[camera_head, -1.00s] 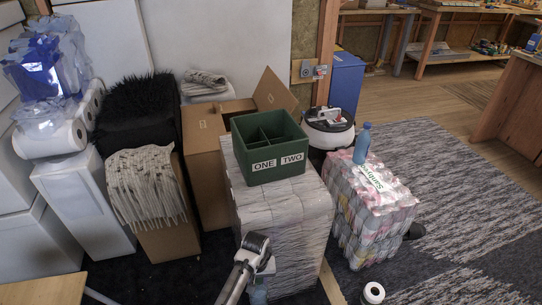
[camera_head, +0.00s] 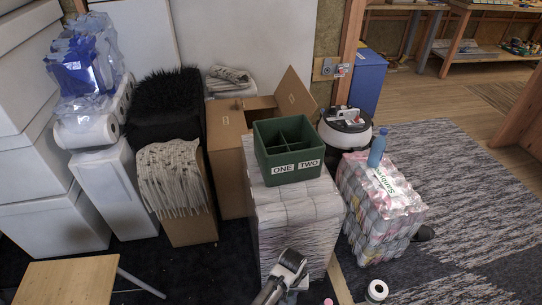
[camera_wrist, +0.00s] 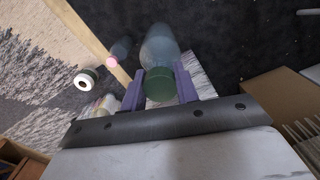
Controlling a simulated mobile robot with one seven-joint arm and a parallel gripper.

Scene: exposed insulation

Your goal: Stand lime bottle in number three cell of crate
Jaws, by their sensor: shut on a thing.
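The green crate (camera_head: 259,164) stands on a wrapped white stack, with dividers forming open cells. Its front labels read ONE and TWO; no THREE label is visible. My gripper (camera_head: 291,294) is low at the bottom edge, in front of the stack and below the crate. In the wrist view my gripper (camera_wrist: 160,88) has its purple fingers shut on a bottle with a green cap (camera_wrist: 159,86), which I take as the lime bottle. Its clear grey-blue body (camera_wrist: 158,45) extends away from the fingers. In the head view the bottle is mostly hidden or cut off.
A blue bottle (camera_head: 377,148) stands on a wrapped can pack (camera_head: 372,222) right of the stack. A pink-capped bottle (camera_wrist: 119,50) and a white roll-like item (camera_head: 376,290) are on the floor. An open cardboard box (camera_head: 228,160) is behind left; a wooden tabletop (camera_head: 66,281) is at lower left.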

